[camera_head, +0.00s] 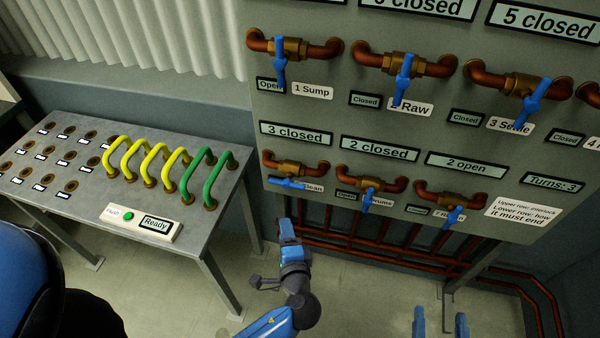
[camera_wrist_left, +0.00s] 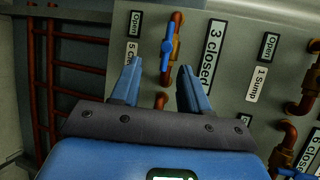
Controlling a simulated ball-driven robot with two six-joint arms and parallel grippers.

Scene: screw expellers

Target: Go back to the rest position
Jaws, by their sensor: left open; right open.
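My left gripper (camera_head: 289,228) stands in front of the lower left of the valve panel, below the lower-row valve labelled "Clean". In the left wrist view my left gripper (camera_wrist_left: 157,80) is open, with nothing between its fingers that it grips. That valve's blue handle (camera_wrist_left: 167,47) shows beyond the fingertips, apart from them in the picture. In the head view the same handle (camera_head: 287,184) lies nearly level. My right gripper (camera_head: 440,323) shows only as two blue fingers, spread and empty, at the bottom edge over the floor.
The grey valve panel (camera_head: 318,119) carries two rows of copper pipes with blue handles. A metal table (camera_head: 85,204) at left holds yellow and green hoops and a box with a green button (camera_head: 129,215). Copper pipes (camera_head: 350,242) run below the panel. Floor between table and panel is clear.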

